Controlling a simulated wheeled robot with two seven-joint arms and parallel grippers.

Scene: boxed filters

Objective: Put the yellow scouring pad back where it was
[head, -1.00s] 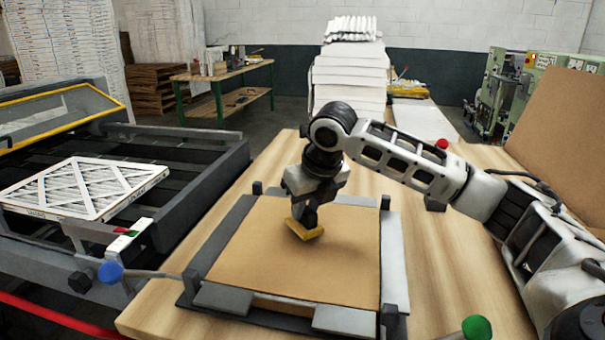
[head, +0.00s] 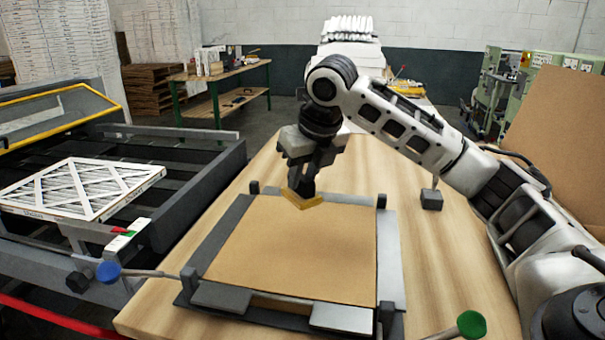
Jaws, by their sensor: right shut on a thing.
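The yellow scouring pad (head: 303,200) is in my right gripper (head: 301,190), which is shut on it. The pad is tilted and hangs over the far edge of a brown cardboard sheet (head: 290,250). Whether the pad touches the sheet or the frame cannot be told. The sheet lies in a dark grey frame (head: 213,240) on the wooden table. My left gripper is not in view.
A green knob (head: 471,324) and a blue knob (head: 108,272) stand near the front. A small dark block (head: 431,199) sits on the wooden table (head: 450,270) at right. A white-framed filter (head: 85,188) lies on the machine at left. A cardboard panel (head: 560,140) leans at far right.

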